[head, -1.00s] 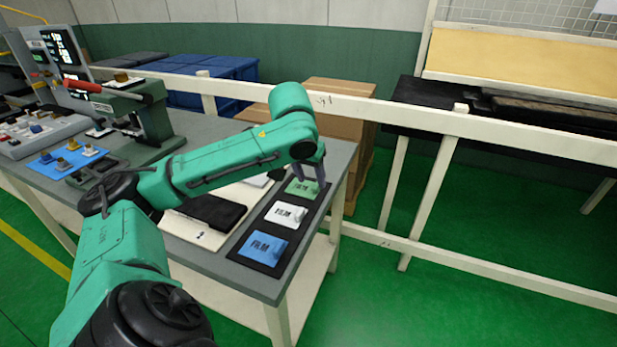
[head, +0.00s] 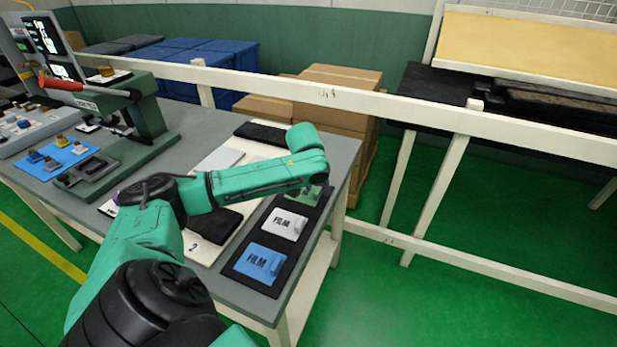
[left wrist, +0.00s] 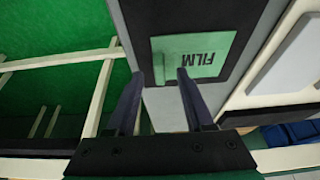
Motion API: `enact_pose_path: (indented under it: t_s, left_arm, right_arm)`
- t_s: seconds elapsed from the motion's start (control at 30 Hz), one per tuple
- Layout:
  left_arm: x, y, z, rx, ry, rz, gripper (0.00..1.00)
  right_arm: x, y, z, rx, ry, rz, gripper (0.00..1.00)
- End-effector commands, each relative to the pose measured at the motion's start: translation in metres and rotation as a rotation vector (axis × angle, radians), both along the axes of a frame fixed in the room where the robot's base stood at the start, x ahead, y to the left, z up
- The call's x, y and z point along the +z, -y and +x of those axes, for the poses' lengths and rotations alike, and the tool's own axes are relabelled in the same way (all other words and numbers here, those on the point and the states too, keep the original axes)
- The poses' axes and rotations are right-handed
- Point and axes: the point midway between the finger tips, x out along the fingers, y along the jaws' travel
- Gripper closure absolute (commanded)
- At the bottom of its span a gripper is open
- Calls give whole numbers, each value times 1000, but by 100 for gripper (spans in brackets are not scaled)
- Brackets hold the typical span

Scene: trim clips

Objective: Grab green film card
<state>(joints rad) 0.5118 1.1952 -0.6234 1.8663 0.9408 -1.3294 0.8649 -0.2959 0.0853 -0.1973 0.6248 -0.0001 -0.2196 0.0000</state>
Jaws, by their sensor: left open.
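The green film card (head: 302,196) lies at the far end of a black tray (head: 250,246) on the table, partly hidden by my left arm in the head view. In the left wrist view the green card (left wrist: 208,52) shows its FILM lettering and a raised tab at its left end. My left gripper (left wrist: 160,74) is open and empty. In that view its fingertips appear on either side of the tab; I cannot tell whether they touch it. In the head view this gripper is mostly hidden behind its own arm. My right gripper is not in view.
A white film card (head: 284,223) and a blue film card (head: 259,262) lie nearer in the same tray. A dark pouch (head: 216,225) lies left of the tray. A green press (head: 125,130) stands farther left. A white rail (head: 300,92) runs behind the table.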

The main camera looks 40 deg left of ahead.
Motion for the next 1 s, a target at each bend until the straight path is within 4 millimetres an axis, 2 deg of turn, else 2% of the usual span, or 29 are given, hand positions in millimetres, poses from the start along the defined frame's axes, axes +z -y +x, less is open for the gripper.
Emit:
enact_pose_path:
  t_s: [0.1,0.27,0.3,0.4,0.77,0.87,1.0]
  left_arm:
    - [-9,-1,3,0,0,0,48]
    - [-9,-1,3,-1,0,0,48]
    - [-9,-1,3,-1,0,0,63]
    - [-9,-1,3,-1,0,0,100]
    - [-7,-1,3,-1,0,0,100]
    - [-1,-1,4,0,2,1,100]
    - [23,-1,4,-1,5,2,100]
  right_arm:
    - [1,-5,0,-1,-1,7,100]
    - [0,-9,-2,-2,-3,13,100]
    - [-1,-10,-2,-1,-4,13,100]
    - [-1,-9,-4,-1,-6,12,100]
    - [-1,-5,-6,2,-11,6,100]
    - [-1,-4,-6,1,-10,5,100]
    - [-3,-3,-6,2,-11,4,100]
